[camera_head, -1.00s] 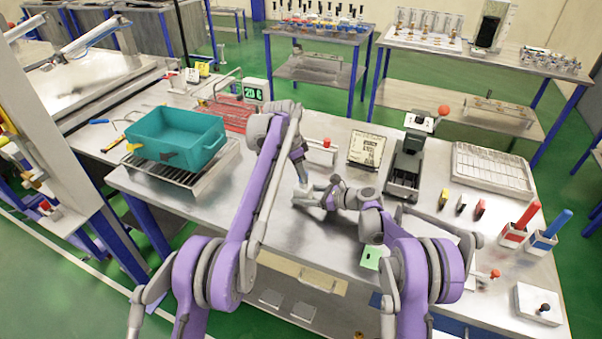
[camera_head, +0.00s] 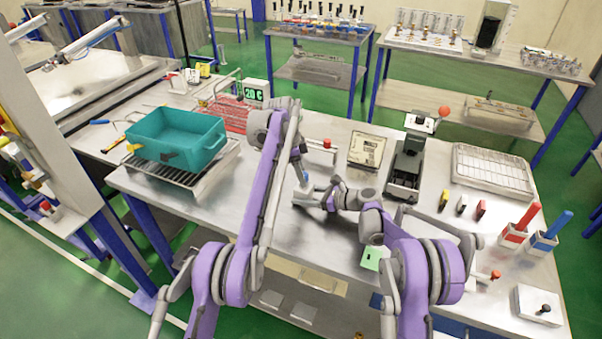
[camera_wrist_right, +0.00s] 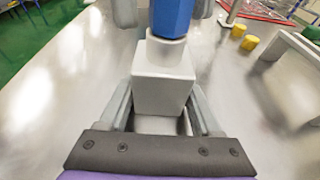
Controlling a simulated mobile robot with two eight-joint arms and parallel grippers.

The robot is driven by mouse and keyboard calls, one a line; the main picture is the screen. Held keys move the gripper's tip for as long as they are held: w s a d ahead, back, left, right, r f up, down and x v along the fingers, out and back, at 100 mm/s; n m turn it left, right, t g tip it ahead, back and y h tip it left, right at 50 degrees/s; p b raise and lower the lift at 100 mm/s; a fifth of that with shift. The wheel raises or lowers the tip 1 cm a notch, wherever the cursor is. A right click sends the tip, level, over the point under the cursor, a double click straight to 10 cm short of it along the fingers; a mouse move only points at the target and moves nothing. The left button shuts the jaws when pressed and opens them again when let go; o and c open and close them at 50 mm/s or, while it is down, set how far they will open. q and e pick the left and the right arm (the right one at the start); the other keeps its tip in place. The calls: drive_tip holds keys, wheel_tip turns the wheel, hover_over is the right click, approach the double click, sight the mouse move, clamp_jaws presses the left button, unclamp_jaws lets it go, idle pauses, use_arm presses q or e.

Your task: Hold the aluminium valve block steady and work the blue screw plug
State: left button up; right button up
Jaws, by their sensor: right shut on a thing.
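The aluminium valve block (camera_wrist_right: 163,77) is a pale grey block, upright between the fingers of my right gripper (camera_wrist_right: 160,112) in the right wrist view. My right gripper is shut on it from its sides. The blue screw plug (camera_wrist_right: 172,18) stands upright on top of the block; its upper end is cut off by the picture edge. In the head view the block (camera_head: 308,196) is small and partly hidden by my right gripper (camera_head: 326,198). My left gripper (camera_head: 303,169) is just above it, its grey fingers on either side of the plug, looking open.
A teal bin (camera_head: 172,138) stands on a rack at the left of the bench. A display (camera_head: 254,93) reads 20 C. A sign plate (camera_head: 367,150), a grey press (camera_head: 406,160) and red and blue handled tools (camera_head: 525,217) stand to the right. The bench front is mostly clear.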

use_arm(q)
drive_tip(key=shift+c, duration=0.8)
drive_tip(key=n, duration=0.3)
drive_tip(key=shift+s+t, duration=0.2)
drive_tip(key=shift+t, duration=0.2)
drive_tip(key=n+t, duration=0.1)
drive_tip(key=n, duration=0.3)
drive_tip(key=shift+s+d+n+y, duration=0.1)
drive_tip(key=shift+n+y, duration=0.3)
drive_tip(key=n, duration=0.3)
drive_tip(key=shift+d+n+y, duration=0.2)
drive_tip(key=shift+n+y, duration=0.1)
drive_tip(key=shift+y, duration=0.1)
drive_tip(key=n+y, duration=0.1)
drive_tip(key=n, duration=0.3)
drive_tip(key=shift+s+n+t, duration=0.1)
drive_tip(key=shift+n+t, duration=0.3)
